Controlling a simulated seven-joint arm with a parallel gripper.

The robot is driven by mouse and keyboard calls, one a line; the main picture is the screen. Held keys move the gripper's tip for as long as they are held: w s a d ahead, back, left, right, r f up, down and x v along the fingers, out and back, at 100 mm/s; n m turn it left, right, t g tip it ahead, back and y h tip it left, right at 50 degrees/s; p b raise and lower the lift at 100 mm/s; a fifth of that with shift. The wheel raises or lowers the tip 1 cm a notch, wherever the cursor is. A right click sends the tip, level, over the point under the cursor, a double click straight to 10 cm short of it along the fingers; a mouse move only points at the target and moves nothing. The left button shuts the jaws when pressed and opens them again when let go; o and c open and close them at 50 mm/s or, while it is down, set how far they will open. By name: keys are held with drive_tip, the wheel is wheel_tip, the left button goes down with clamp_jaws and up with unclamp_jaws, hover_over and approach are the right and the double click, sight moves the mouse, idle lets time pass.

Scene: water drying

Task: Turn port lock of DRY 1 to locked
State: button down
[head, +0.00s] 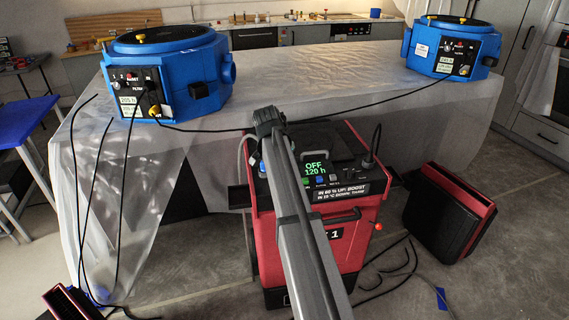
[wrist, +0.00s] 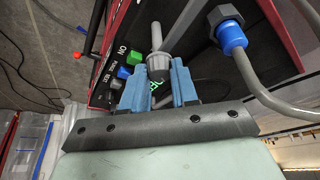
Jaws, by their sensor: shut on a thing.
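The red dryer (head: 345,225) stands on the floor in front of the covered table; its label is partly hidden by my arm and reads "1" at the end. Its display (head: 315,168) reads OFF and 120 h. In the wrist view my gripper (wrist: 160,80) has its blue fingers on both sides of a dark grey knob with a lighter grey lever (wrist: 156,37) and is shut on it. I take this knob for the port lock; no lock marking is readable. In the head view my arm covers the knob.
A grey hose with a blue connector (wrist: 231,38) is right of the knob, close to my gripper. Green (wrist: 133,57) and blue buttons lie left. Two blue units (head: 175,70) (head: 450,48) stand on the table. Cables and a red-black case (head: 452,212) lie right of the dryer.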

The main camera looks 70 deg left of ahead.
drive_tip(key=m, duration=0.2)
drive_tip(key=m+h, duration=0.1)
drive_tip(key=m, duration=0.1)
drive_tip(key=m+h, duration=0.1)
drive_tip(key=m, duration=0.1)
drive_tip(key=shift+a+m+t, duration=0.3)
drive_tip(key=shift+a+t, duration=0.05)
drive_tip(key=shift+t, duration=0.05)
drive_tip(key=m+h, duration=0.1)
drive_tip(key=m, duration=0.1)
drive_tip(key=m+h, duration=0.1)
drive_tip(key=m, duration=0.2)
drive_tip(key=shift+g+h, duration=0.3)
drive_tip(key=shift+m, duration=0.3)
drive_tip(key=c, duration=0.9)
unclamp_jaws()
drive_tip(key=shift+o, duration=0.2)
drive_tip(key=v, duration=1.4)
drive_tip(key=shift+f, duration=0.15)
